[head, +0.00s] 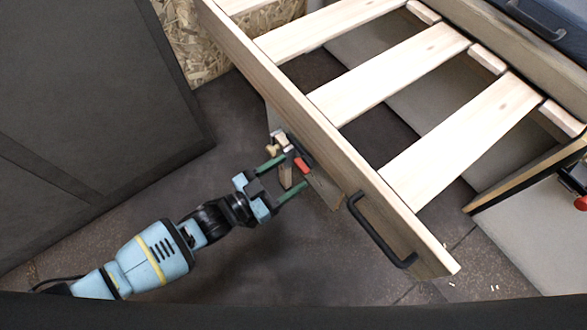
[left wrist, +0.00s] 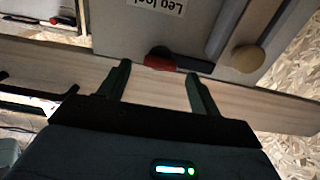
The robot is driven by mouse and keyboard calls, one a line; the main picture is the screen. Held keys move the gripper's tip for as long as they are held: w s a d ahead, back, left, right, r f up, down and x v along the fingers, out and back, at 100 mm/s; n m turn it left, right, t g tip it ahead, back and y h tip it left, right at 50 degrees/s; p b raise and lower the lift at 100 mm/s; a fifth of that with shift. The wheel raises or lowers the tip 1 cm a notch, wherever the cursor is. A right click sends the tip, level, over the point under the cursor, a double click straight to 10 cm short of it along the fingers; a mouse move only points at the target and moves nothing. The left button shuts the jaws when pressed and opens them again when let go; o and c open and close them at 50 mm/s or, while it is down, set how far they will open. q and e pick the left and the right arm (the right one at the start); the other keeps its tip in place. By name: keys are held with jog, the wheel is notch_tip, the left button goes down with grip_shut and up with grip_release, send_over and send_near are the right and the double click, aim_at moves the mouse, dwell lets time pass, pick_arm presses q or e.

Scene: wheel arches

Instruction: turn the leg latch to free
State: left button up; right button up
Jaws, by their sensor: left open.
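The leg latch, a red lever with a black pivot, shows in the head view (head: 301,165) below the near rail of the slatted wooden frame. In the left wrist view the red lever (left wrist: 160,63) lies roughly crosswise on a pale panel, below an upside-down "Leg lock" label (left wrist: 158,5). My left gripper (head: 293,171) is open, its green fingers pointing at the latch. In the left wrist view the open fingers (left wrist: 158,73) stand either side of the lever's lower edge; I cannot tell whether they touch it. My right gripper is not in view.
The slatted frame's rail (head: 340,150) runs close above the gripper, with a black handle (head: 380,232) to its right. A round wooden knob (left wrist: 247,59) sits right of the latch. A dark cabinet (head: 90,110) stands at left. The floor (head: 290,260) near the arm is clear.

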pick_arm(q)
jog(key=shift+b+x, duration=0.3)
jog(key=shift+x, duration=0.9)
jog(key=c, duration=1.4)
